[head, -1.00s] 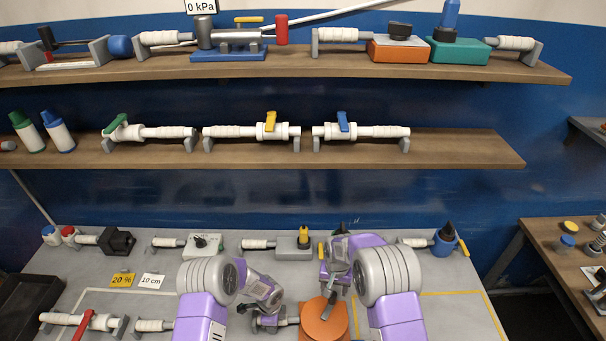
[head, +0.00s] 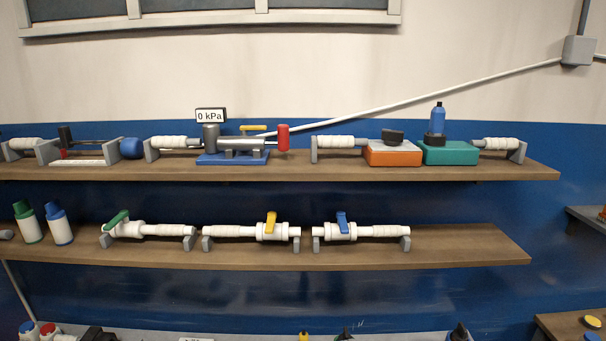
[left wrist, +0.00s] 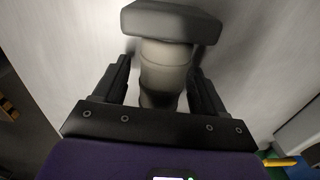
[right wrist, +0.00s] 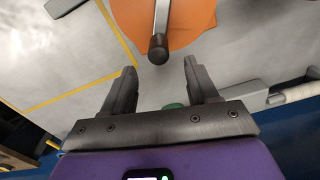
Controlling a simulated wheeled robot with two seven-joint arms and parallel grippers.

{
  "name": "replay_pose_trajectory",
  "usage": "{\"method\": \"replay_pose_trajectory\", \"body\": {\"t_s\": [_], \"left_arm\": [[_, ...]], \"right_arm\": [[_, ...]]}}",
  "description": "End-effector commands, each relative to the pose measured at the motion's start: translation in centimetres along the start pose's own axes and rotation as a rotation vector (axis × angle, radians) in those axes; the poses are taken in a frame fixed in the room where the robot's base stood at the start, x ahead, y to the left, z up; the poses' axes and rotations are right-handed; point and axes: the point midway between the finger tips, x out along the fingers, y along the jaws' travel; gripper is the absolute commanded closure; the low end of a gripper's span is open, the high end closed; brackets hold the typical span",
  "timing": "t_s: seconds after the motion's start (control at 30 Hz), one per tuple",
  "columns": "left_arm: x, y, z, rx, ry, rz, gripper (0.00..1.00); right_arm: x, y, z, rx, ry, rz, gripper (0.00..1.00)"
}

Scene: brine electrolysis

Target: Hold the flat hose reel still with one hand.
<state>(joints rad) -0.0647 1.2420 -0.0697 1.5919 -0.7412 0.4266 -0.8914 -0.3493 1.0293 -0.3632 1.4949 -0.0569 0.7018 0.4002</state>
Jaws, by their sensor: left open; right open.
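The orange disc of the flat hose reel (right wrist: 198,20) shows at the top of the right wrist view, partly cut off by the frame edge. A grey crank arm with a dark round end (right wrist: 158,48) crosses it. My right gripper (right wrist: 159,67) is open, its fingers pointing toward the reel, with nothing between them. In the left wrist view, my left gripper (left wrist: 160,66) is open, with its fingers on both sides of a pale ribbed grip (left wrist: 163,72). A grey block (left wrist: 172,22) stands at the grip's far end. Neither gripper nor the reel shows in the head view.
The head view shows an upper shelf (head: 300,172) with several fittings and a lower shelf (head: 465,243) with valves and bottles. Only the bench's back edge shows at the bottom. A yellow line (right wrist: 75,90) runs across the grey bench top in the right wrist view.

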Motion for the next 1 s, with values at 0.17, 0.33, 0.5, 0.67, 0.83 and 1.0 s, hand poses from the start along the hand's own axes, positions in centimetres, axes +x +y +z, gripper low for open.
{"method": "replay_pose_trajectory", "body": {"t_s": [0.17, 0.33, 0.5, 0.67, 0.83, 1.0], "left_arm": [[-1.1, -0.1, 0.0, -0.001, 0.001, -0.003, 0.29], [-4.2, -0.2, 0.0, -0.002, 0.001, -0.005, 0.29], [-7.9, -0.1, 0.1, -0.001, 0.001, -0.004, 0.29], [-10.5, -0.1, 0.0, 0.0, 0.001, -0.003, 0.29], [-11.8, 0.0, 0.0, 0.0, 0.001, 0.0, 0.29], [-12.1, 0.0, 0.0, 0.0, 0.0, 0.001, 0.29]], "right_arm": [[0.0, 0.0, 0.0, 0.0, 0.0, 0.0, 0.41], [0.0, 0.0, 0.0, 0.0, 0.0, 0.0, 0.41], [0.0, 0.0, 0.0, 0.0, 0.0, 0.0, 0.41], [0.0, 0.0, 0.0, 0.0, 0.0, 0.0, 0.41], [0.0, 0.0, 0.0, 0.0, 0.0, 0.0, 0.41], [0.0, 0.0, 0.0, 0.0, 0.0, 0.0, 0.41]]}}
